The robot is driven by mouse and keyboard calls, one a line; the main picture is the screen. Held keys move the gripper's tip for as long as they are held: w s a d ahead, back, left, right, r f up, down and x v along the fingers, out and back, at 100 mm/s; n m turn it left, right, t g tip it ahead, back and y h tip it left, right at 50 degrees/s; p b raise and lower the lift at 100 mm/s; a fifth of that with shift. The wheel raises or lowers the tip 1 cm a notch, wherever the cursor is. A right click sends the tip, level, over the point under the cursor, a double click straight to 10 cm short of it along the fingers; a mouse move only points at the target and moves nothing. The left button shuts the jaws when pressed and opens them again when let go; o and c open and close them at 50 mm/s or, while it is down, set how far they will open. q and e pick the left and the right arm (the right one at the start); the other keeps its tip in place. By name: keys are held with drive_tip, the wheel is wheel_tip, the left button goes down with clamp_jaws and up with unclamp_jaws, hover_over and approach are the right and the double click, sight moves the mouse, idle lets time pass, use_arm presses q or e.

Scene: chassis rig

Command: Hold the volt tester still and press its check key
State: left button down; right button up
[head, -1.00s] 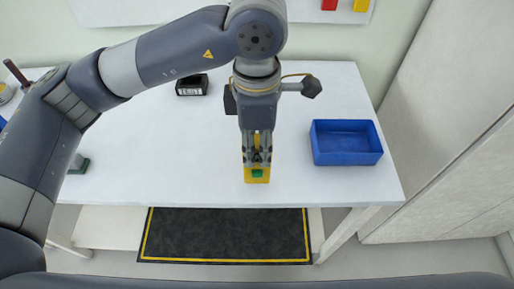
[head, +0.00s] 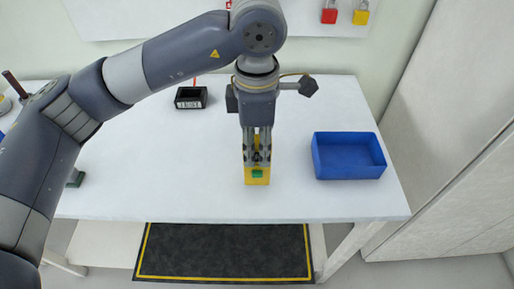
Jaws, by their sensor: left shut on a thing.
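The volt tester (head: 257,181) is a yellow device lying on the white table near its front edge. A green key (head: 257,173) shows on its near end. My left gripper (head: 257,160) comes down from above and is shut on the tester. The gripper hides most of the tester's far part. My right gripper does not show.
A blue open bin (head: 348,172) stands to the right on the white table (head: 160,170). A small black box with a display (head: 190,103) is at the back. A green item (head: 76,178) sits at the left, partly behind my arm. A dark mat (head: 225,250) lies on the floor.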

use_arm(q)
drive_tip(key=shift+w+f+b, duration=0.25)
drive_tip(key=shift+w+b, duration=0.05)
drive_tip(key=shift+w, duration=0.45)
drive_tip(key=shift+w+f+b, duration=0.25)
drive_tip(key=shift+w+b, duration=0.05)
drive_tip(key=shift+w, duration=0.45)
drive_tip(key=w, duration=0.2)
drive_tip(key=w+f+b, duration=0.1)
drive_tip(key=w, duration=0.2)
drive_tip(key=shift+w+f, duration=0.3)
drive_tip(key=shift+f, duration=0.1)
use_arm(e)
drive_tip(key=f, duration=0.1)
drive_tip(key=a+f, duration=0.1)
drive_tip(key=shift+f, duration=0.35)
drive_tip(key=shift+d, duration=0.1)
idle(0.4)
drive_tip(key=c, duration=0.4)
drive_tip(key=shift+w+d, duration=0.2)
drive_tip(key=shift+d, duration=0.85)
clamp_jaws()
use_arm(q)
drive_tip(key=shift+f, duration=0.1)
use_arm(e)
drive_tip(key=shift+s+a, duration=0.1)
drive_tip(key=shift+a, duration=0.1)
